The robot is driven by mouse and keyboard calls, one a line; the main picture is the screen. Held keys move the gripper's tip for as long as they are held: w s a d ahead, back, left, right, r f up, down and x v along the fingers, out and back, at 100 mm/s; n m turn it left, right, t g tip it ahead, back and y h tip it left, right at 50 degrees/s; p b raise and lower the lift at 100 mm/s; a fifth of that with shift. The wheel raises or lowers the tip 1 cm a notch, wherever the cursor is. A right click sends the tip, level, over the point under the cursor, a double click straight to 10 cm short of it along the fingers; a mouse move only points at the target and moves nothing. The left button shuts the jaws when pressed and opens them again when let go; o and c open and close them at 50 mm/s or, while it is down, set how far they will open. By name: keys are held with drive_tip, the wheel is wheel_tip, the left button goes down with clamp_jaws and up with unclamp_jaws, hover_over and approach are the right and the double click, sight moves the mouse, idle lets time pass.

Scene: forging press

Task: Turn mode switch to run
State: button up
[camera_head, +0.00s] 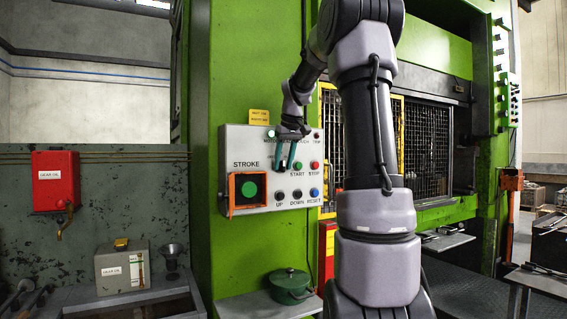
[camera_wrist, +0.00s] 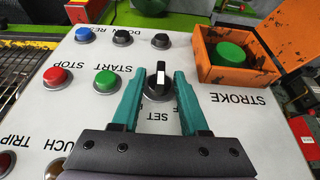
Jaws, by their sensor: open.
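The mode switch (camera_wrist: 157,84) is a black knob with a white mark on the grey control panel (camera_head: 240,142). It shows in the wrist view, where the panel's lettering is upside down. Its handle stands nearly upright in that view, slightly tilted. The label SET (camera_wrist: 157,116) is just below it there; other labels around it are hidden by my gripper. My gripper (camera_wrist: 160,78) is open, with one teal finger on either side of the knob. I cannot tell whether either finger touches it. In the head view my gripper (camera_head: 286,154) hides the switch.
Close by are the green START button (camera_wrist: 107,81), red STOP button (camera_wrist: 57,78), black UP button (camera_wrist: 161,41) and blue RESET button (camera_wrist: 83,32). The green STROKE button (camera_wrist: 229,54) sits in a raised orange guard (camera_wrist: 204,73) beside the fingers. A green pot (camera_head: 290,288) stands below the panel.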

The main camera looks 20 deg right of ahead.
clamp_jaws()
drive_tip(key=shift+d+y, duration=0.1)
drive_tip(key=shift+y, duration=0.2)
drive_tip(key=y, duration=0.2)
drive_tip(key=m+y, duration=0.1)
drive_tip(key=y, duration=0.1)
drive_tip(key=shift+d, duration=0.4)
drive_tip(key=shift+d+f+m+y, duration=0.1)
drive_tip(key=shift+m+y, duration=0.1)
drive_tip(key=shift+y, duration=0.75)
drive_tip(key=shift+d+f+m+y, duration=0.1)
drive_tip(key=shift+m+y, duration=0.1)
drive_tip(key=shift+y, duration=0.75)
unclamp_jaws()
